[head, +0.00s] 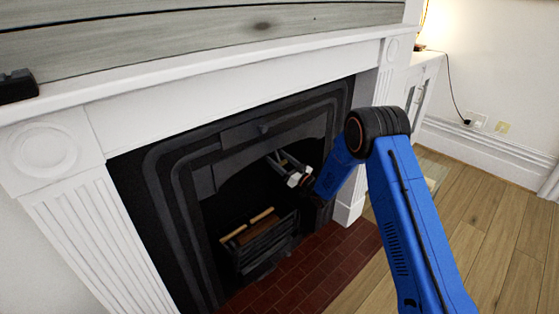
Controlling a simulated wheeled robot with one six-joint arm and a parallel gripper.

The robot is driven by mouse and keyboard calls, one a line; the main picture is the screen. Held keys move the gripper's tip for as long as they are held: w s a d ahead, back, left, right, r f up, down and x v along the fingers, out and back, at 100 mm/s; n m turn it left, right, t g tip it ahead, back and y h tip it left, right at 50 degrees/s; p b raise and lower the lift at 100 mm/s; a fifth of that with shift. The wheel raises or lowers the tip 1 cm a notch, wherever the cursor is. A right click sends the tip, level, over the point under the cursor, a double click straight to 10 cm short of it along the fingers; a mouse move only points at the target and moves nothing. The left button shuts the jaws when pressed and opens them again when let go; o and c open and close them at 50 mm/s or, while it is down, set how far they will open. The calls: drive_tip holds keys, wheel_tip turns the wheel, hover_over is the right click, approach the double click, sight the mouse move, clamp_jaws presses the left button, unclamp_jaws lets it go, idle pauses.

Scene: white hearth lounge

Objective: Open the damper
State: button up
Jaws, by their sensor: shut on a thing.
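The fireplace (177,190) has a dark cast-iron surround. The damper (236,137) appears to be the dark plate across the top of its opening, with a small knob on its front. My gripper (276,158) reaches into the upper part of the opening, just below this plate. How far the damper stands open cannot be told.
A grate (266,245) with logs (249,228) sits low in the firebox, below my gripper. A red tiled hearth (318,262) lies in front. The white mantel (230,85) overhangs above. Wooden floor (500,235) is free at the right.

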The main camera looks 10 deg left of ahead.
drive_tip(key=shift+s+a+f, duration=0.1)
drive_tip(key=shift+s+a, duration=0.2)
drive_tip(key=o, duration=1.5)
drive_tip(key=shift+a, duration=0.15)
drive_tip(key=shift+d, duration=0.35)
drive_tip(key=v, duration=1.7)
drive_tip(key=shift+s+a, duration=0.1)
